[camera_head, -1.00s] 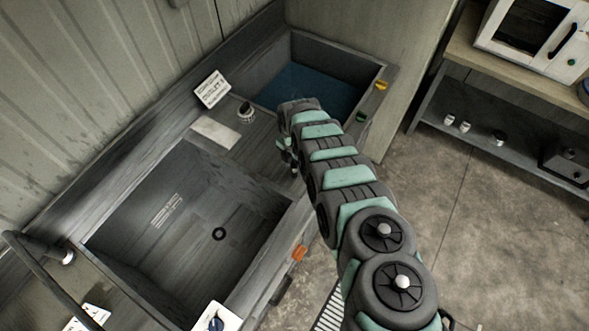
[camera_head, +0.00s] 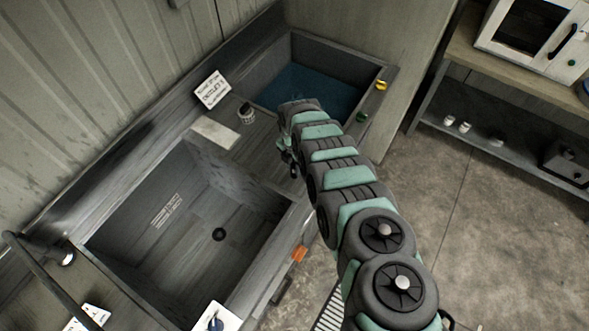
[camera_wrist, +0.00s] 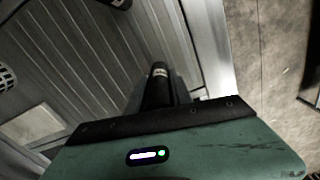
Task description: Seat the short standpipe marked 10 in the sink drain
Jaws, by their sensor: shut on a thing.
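My gripper (camera_head: 289,152) is over the ledge between the two sink basins, largely hidden by my arm in the head view. In the wrist view it is shut on a short dark standpipe (camera_wrist: 159,88) with a pale mark near its end. I cannot read the mark. The sink drain (camera_head: 219,234) is a small dark round hole in the floor of the near, empty basin (camera_head: 150,245). The gripper is up and right of the drain in the head view, apart from it.
A far basin (camera_head: 310,88) has a blue bottom. On the ledge stand a dark-topped, pale perforated piece (camera_head: 246,113) and a white sign (camera_head: 211,89). An orange tab (camera_head: 299,253) is on the near rim. A faucet pipe (camera_head: 40,262) reaches over the left side.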

